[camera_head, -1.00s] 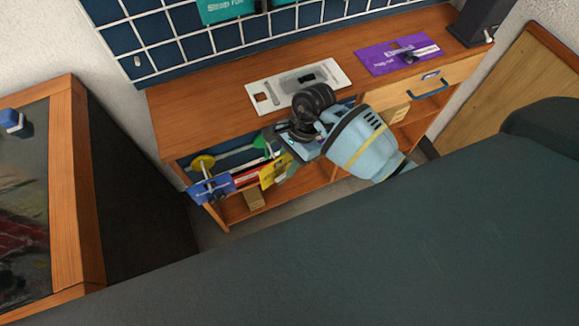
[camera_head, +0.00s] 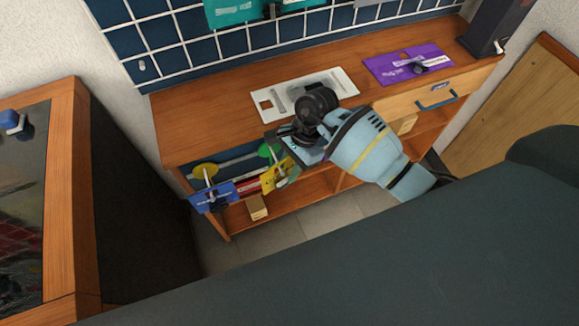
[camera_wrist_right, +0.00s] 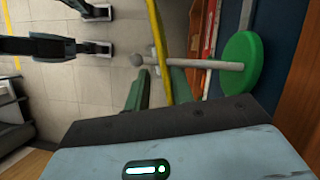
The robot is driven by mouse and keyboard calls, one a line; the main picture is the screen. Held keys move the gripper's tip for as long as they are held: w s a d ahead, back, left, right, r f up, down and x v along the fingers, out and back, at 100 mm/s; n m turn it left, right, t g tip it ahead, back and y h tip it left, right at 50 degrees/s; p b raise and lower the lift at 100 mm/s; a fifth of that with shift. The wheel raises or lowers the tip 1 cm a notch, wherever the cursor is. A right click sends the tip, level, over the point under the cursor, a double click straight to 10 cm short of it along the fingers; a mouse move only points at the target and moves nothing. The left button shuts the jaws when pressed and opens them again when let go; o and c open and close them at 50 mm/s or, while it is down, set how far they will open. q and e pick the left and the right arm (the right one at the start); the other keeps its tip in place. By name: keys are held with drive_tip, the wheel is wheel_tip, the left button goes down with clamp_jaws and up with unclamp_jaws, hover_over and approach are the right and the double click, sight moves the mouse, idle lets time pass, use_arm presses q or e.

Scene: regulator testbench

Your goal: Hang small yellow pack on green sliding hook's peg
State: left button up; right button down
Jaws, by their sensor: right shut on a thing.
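My right gripper (camera_head: 287,170) is shut on the small yellow pack (camera_head: 274,177) in front of the bench. In the right wrist view, the yellow pack (camera_wrist_right: 157,40) shows nearly edge-on as a thin strip between the fingers (camera_wrist_right: 157,88). The green sliding hook (camera_head: 268,150) is just behind the pack. In the wrist view its green disc (camera_wrist_right: 243,63) is at right, and its grey peg (camera_wrist_right: 210,64) runs left across the strip. The peg's ball tip lies beyond the strip. I cannot tell whether the peg passes through the pack's hole or beside it. My left gripper is not seen.
A yellow hook disc (camera_head: 205,170) with a blue pack (camera_head: 212,196) is left of the green one. A red pack (camera_head: 248,186) hangs between. The bench top (camera_head: 210,120) holds a white panel (camera_head: 343,84) and a purple panel (camera_head: 410,63). A tan box (camera_head: 257,207) sits below.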

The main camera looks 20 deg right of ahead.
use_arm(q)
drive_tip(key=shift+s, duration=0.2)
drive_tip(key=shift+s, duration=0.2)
use_arm(e)
drive_tip(key=c, duration=1.1)
unclamp_jaws()
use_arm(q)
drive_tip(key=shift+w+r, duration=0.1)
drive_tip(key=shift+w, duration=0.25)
use_arm(e)
drive_tip(key=shift+v, duration=3.9)
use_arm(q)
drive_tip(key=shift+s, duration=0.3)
use_arm(e)
drive_tip(key=shift+s+a, duration=0.1)
